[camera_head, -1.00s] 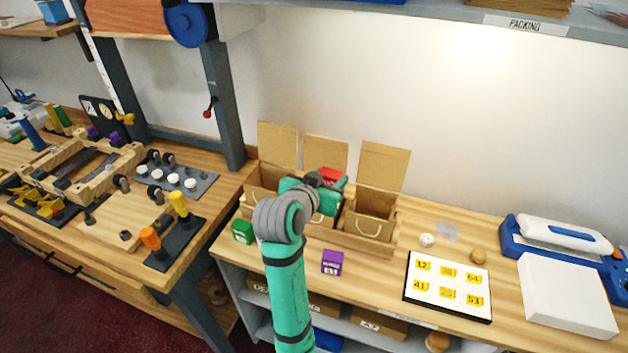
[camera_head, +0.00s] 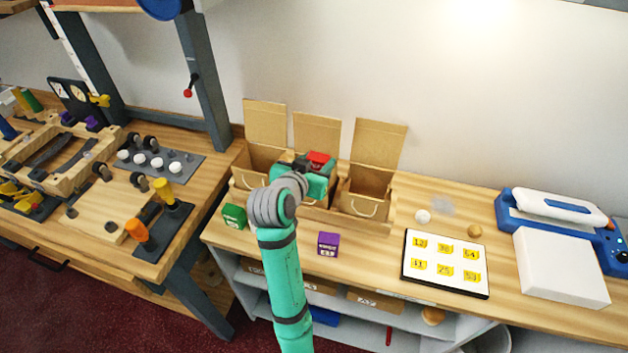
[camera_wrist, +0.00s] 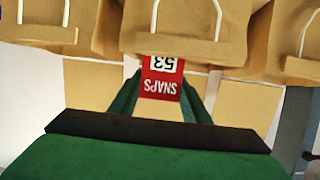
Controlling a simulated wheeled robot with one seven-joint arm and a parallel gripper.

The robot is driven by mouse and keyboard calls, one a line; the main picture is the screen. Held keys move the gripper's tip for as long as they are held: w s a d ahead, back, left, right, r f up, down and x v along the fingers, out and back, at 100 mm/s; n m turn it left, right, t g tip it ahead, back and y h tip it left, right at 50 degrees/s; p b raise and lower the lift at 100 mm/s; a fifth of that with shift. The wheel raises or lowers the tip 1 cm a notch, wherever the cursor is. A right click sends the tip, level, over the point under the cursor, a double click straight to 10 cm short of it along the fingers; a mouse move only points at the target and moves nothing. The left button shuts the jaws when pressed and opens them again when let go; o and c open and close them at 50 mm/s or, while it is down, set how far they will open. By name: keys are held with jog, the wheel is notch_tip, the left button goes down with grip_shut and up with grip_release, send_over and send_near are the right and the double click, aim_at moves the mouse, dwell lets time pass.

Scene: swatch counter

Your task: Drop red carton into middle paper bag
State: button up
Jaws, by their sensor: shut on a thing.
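The red carton (camera_head: 320,158) shows at my gripper (camera_head: 312,172) in the head view. In the wrist view the middle bag (camera_wrist: 185,45) lies just beyond the carton. The carton appears at or above that bag's mouth; its exact height is unclear.
Open paper bags stand on the left (camera_head: 264,122) and right (camera_head: 369,182) in the same wooden holder. A green carton (camera_head: 234,216) and a purple carton (camera_head: 328,244) stand on the counter in front. A numbered board (camera_head: 446,263) lies to the right.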

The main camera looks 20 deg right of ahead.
jog(key=shift+f, duration=0.15)
jog(key=o, duration=1.2)
jog(key=shift+a, duration=0.1)
jog(key=shift+c, duration=0.2)
jog(key=shift+s, duration=0.1)
jog(key=shift+s, duration=0.1)
jog(key=v, duration=1)
jog(key=shift+s+a, duration=0.3)
